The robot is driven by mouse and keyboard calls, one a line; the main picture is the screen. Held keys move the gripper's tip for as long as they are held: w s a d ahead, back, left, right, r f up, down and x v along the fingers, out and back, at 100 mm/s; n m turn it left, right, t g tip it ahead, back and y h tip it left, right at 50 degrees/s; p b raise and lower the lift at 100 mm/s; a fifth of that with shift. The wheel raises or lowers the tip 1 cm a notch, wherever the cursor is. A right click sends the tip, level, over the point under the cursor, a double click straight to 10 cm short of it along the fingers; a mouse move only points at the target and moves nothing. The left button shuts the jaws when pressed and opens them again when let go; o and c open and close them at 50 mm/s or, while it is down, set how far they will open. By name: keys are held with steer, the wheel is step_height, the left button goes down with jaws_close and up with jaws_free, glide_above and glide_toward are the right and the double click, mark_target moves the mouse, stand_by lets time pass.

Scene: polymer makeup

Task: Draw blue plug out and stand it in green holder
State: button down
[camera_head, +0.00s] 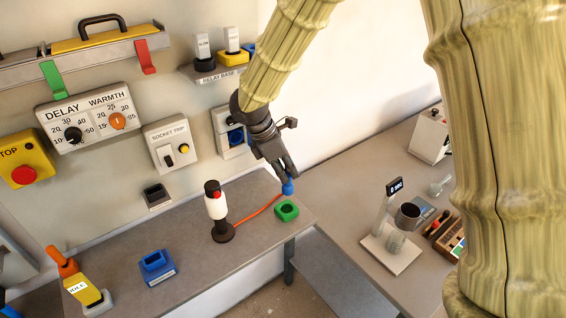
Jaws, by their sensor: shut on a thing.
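The blue plug (288,188) shows just below the fingertips of my gripper (287,175), which is shut on it and points down. The plug is clear of the wall sockets. The green holder (287,211) stands near the right end of the bench, with a dark opening on top. The plug is just above the holder in the picture; I cannot tell whether they touch. An orange cord (257,213) runs toward the plug from the foot of a white and black device. My fingers hide part of the plug.
The white and black device (216,206) stands left of the holder. A blue holder (157,267) sits farther left on the bench (195,255). Wall outlets (234,138) are behind my gripper. A second table with a scale-like stand (391,250) is at right, beyond a gap.

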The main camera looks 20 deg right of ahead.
mark_target(285, 192)
steer(key=shift+a, duration=0.15)
steer(key=shift+r+p, duration=0.25)
steer(key=shift+p, duration=0.35)
steer(key=shift+f+b, duration=1.35)
steer(key=shift+f, duration=1.7)
steer(key=shift+p, duration=1.05)
steer(key=shift+f+b, duration=0.45)
steer(key=shift+f, duration=1.1)
steer(key=c, duration=1.3)
jaws_free()
steer(key=shift+o, duration=0.2)
steer(key=shift+r, duration=0.1)
